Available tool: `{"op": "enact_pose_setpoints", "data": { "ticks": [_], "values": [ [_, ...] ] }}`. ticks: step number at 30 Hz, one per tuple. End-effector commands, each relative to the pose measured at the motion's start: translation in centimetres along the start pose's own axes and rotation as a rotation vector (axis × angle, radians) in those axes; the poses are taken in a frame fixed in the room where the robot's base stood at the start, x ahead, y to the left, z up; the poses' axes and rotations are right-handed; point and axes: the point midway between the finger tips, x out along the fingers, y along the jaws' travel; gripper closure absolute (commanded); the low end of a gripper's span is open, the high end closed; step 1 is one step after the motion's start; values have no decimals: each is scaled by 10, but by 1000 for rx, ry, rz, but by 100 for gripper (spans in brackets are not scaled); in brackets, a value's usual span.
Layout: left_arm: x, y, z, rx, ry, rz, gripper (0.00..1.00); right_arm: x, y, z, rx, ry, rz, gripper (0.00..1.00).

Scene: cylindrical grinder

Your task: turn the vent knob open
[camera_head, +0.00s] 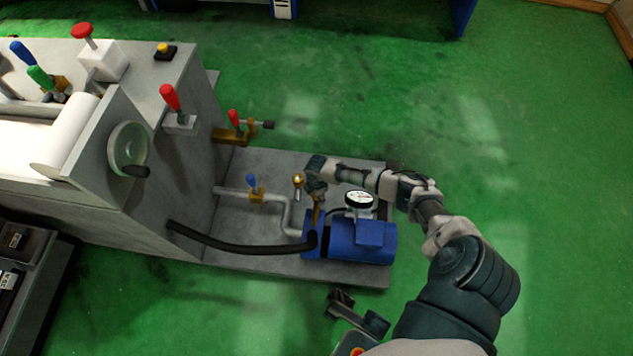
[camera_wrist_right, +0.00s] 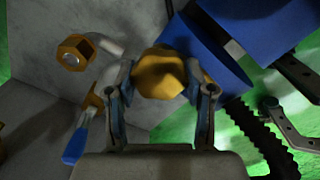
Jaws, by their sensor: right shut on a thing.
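The vent knob (camera_wrist_right: 165,75) is a yellow-brass knob in the middle of the wrist view. My right gripper (camera_wrist_right: 163,84) is shut on it, with one finger on each side. In the head view my right gripper (camera_head: 317,188) reaches in from the right to the pump, above a brass stem (camera_head: 317,213). The gripper and wrist hide most of the knob there. I cannot tell how far the knob is turned.
A blue pump motor (camera_head: 362,241) and a white-faced gauge (camera_head: 358,199) sit close to my right gripper. A brass hex fitting (camera_wrist_right: 75,52) and a blue-handled valve (camera_head: 254,187) are to its left. A black hose (camera_head: 235,245) runs to the grinder. Green floor lies open at right.

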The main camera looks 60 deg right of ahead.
Motion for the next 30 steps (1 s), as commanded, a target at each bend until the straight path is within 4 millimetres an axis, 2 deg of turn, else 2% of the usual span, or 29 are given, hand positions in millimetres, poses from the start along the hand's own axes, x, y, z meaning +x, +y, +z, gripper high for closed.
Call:
{"op": "enact_pose_setpoints", "data": {
  "ticks": [1,17,18,20,21,30],
  "values": [
    [0,0,0,0,1,0,60,2,-2,7,-7,-14,-7,82],
    [2,0,0,1,7,-2,60,2,-1,8,-28,-17,-5,82],
    [2,0,0,1,7,-3,60,2,-1,8,-28,-17,-4,40],
    [1,0,0,1,5,-3,60,1,-1,8,-28,-16,-4,25],
    [1,0,0,1,4,-3,60,1,-1,7,-28,-14,-3,22],
    [-1,0,-1,1,0,0,60,-1,0,3,-29,-7,0,22]
  ]
}}
